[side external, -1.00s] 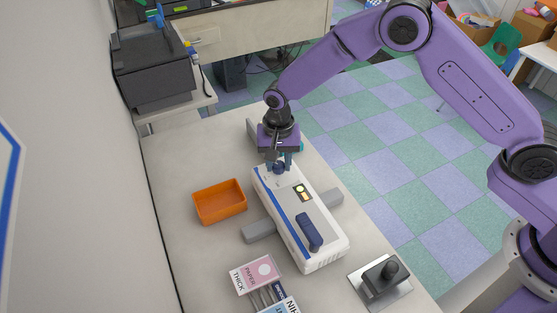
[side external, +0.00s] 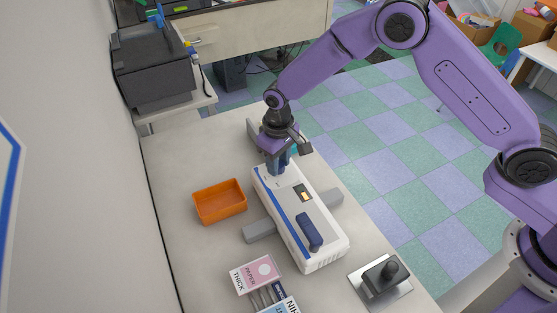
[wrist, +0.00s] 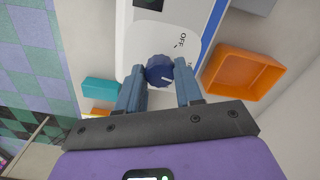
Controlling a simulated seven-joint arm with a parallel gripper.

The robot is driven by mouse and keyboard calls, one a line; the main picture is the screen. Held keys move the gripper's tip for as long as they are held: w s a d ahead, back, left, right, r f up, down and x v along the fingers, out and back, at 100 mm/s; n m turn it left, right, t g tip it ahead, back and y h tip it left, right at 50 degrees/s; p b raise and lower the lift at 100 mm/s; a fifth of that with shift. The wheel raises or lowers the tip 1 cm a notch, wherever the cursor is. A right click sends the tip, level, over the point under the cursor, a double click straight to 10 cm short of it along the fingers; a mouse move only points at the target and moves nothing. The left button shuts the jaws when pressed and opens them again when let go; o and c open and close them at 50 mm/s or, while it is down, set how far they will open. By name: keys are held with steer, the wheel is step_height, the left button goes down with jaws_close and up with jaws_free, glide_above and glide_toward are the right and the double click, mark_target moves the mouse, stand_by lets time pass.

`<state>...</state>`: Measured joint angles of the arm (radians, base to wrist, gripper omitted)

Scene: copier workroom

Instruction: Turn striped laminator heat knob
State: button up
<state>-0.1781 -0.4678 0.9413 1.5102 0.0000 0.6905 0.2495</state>
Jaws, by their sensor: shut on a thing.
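The white laminator (side external: 322,248) with a blue stripe lies on the grey table, and its far end is under my gripper (side external: 275,172). In the wrist view, the dark blue round knob (wrist: 159,70) with a pale pointer line sits on the laminator's white end (wrist: 146,38), near the printed word OFF. My gripper (wrist: 160,76) has its two blue fingers shut on the knob, one on each side. In the side view the fingers hide the knob. A dark blue handle (side external: 309,231) and a small panel with an orange-lit window (side external: 304,193) are on the laminator's top.
An orange tray (side external: 219,202) stands left of the laminator, close to my gripper. A teal block (wrist: 100,91) lies on the other side. Paper boxes (side external: 256,274) and a black device on a metal plate (side external: 385,277) are at the near end.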

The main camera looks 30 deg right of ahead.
steer(key=n, duration=1.4)
stand_by(0.7)
steer(key=o, duration=1)
steer(key=shift+o, duration=0.2)
step_height(320, 180, up, 18)
steer(key=shift+f, duration=0.25)
